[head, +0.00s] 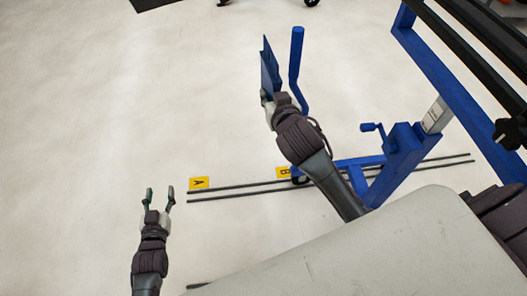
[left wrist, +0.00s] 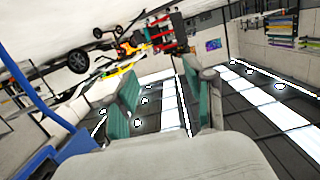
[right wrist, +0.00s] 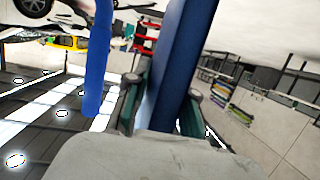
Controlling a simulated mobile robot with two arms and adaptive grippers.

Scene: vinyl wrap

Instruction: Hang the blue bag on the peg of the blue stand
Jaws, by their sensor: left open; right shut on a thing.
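The blue bag (head: 268,68) is a thin, flat blue shape held up at the upper middle of the head view. My right gripper (head: 267,98) is shut on its lower end. In the right wrist view the bag (right wrist: 181,65) rises between the fingers (right wrist: 162,108). The blue peg (head: 296,62) of the blue stand (head: 402,150) shows just right of the bag, with a visible gap. The peg also shows left of the bag in the right wrist view (right wrist: 98,60). My left gripper (head: 160,192) is open and empty; its fingers (left wrist: 166,103) hold nothing.
Yellow markers A (head: 199,183) and B (head: 284,172) lie by dark floor rails (head: 235,192). A blue frame with black bars (head: 470,40) stands at the upper right. The pale floor (head: 100,110) at left is clear.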

